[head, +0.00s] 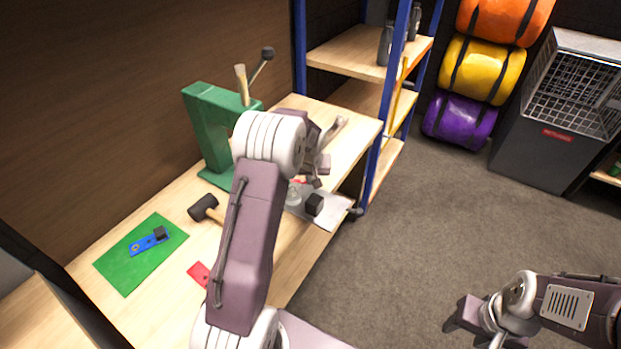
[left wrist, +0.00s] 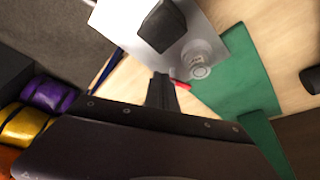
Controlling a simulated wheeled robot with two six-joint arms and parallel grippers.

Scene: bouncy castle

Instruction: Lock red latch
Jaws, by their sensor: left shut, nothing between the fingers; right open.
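A flat red piece (head: 198,272) lies on the workbench, partly hidden behind my left arm. A small red part (head: 299,181) shows beside a grey metal plate (head: 332,214) at the bench's far end; it also shows in the left wrist view (left wrist: 184,85). I cannot tell which is the latch. The plate carries a black block (head: 314,204) and a clear round piece (head: 293,194). My left gripper (head: 316,183) is shut and empty above the plate, near the small red part; its fingers show in the left wrist view (left wrist: 161,92). My right gripper (head: 462,322) is open and empty over the floor.
A green press (head: 206,130) stands behind my left arm. A black-headed mallet (head: 203,207) and a green mat (head: 130,270) with a blue latch-like piece (head: 150,242) lie on the bench. A blue-posted shelf (head: 385,130) stands beyond.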

